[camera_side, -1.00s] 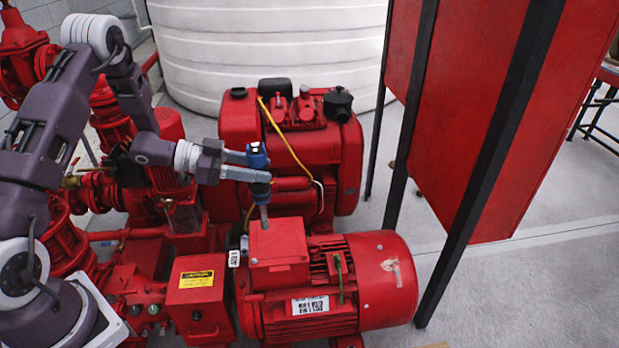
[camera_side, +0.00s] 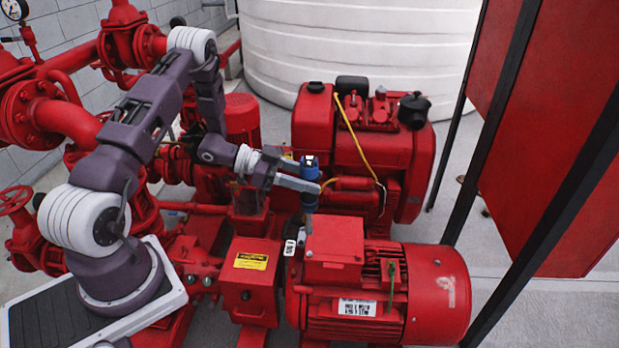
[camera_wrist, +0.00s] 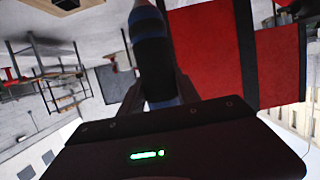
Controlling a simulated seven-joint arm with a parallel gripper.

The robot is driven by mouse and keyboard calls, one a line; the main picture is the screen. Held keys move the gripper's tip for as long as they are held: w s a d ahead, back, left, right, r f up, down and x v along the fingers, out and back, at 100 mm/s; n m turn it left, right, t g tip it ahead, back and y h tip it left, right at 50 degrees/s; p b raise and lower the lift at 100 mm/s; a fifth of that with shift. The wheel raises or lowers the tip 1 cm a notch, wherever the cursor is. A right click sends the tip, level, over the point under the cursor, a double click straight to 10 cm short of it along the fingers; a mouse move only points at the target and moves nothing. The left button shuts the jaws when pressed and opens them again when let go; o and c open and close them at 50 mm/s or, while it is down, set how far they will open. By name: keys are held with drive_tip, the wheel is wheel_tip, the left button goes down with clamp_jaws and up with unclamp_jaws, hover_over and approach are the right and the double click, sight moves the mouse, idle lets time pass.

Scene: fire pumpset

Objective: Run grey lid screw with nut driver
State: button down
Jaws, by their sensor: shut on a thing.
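My gripper (camera_side: 311,181) is shut on the nut driver (camera_side: 309,168), which has a blue and black handle and stands upright, shaft down. In the wrist view the nut driver (camera_wrist: 152,55) runs up between my gripper's fingers (camera_wrist: 155,90). The shaft's lower end is by the back left corner of the red box (camera_side: 335,238) on the motor. I cannot tell whether it touches anything. No grey lid can be told apart; the box's top looks red.
The red motor (camera_side: 435,295) carries the box. A red engine (camera_side: 360,140) with a yellow cable stands behind. Red panels on dark posts (camera_side: 550,140) stand at right. A white tank (camera_side: 350,60) is behind.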

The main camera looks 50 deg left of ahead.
sight(309, 209)
drive_tip(key=shift+f, duration=4.75)
